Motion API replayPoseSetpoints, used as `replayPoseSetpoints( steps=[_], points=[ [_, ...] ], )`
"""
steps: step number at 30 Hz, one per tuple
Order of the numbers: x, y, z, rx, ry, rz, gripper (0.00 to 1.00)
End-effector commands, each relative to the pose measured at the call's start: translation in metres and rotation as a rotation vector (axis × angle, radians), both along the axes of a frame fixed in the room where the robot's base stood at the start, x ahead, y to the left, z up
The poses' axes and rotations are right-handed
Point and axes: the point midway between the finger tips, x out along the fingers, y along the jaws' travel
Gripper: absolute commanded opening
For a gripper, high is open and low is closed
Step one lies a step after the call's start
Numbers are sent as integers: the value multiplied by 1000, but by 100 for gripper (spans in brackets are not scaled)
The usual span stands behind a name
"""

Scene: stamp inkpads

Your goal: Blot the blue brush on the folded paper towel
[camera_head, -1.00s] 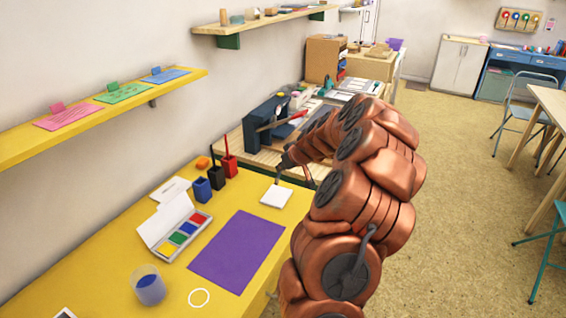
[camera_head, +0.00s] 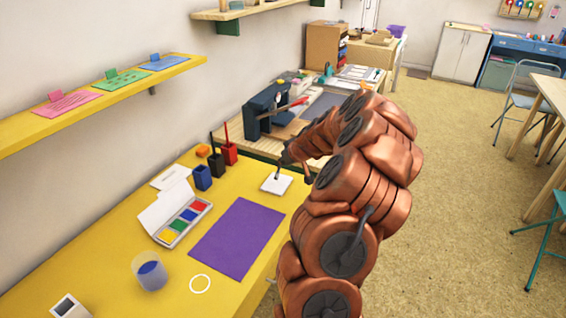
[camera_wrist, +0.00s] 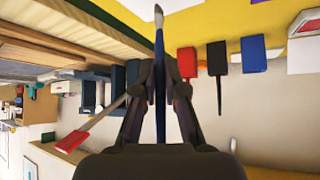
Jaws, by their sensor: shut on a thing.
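The folded paper towel (camera_head: 282,188) is a small white square on the yellow table, left of my arm. My gripper (camera_head: 287,157) is above its far edge, pointing down, and is shut on the blue brush. In the wrist view the brush (camera_wrist: 159,42) runs between the fingers of my gripper (camera_wrist: 160,88). Its blue handle is near me, and a metal collar and pale tip point away. The tip lies over the towel (camera_wrist: 183,4), which is partly cut off at the top. In the head view the tip seems to meet the towel, but I cannot tell if it touches.
Blue (camera_head: 202,178), black (camera_head: 216,165) and red (camera_head: 229,154) brush holders stand left of the towel. An open paint box (camera_head: 183,220), purple sheet (camera_head: 236,238), water cup (camera_head: 149,273) and white ring (camera_head: 200,284) lie nearer. A wooden-topped bench (camera_head: 262,147) with a dark press (camera_head: 264,109) stands behind.

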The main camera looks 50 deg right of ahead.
Motion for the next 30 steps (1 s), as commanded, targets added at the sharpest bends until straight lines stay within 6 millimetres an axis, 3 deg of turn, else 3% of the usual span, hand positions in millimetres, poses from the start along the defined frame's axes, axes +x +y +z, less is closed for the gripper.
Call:
replayPoseSetpoints(
  steps=[30],
  points=[
    [0,0,-7,1,0,-1,0]
  ],
)
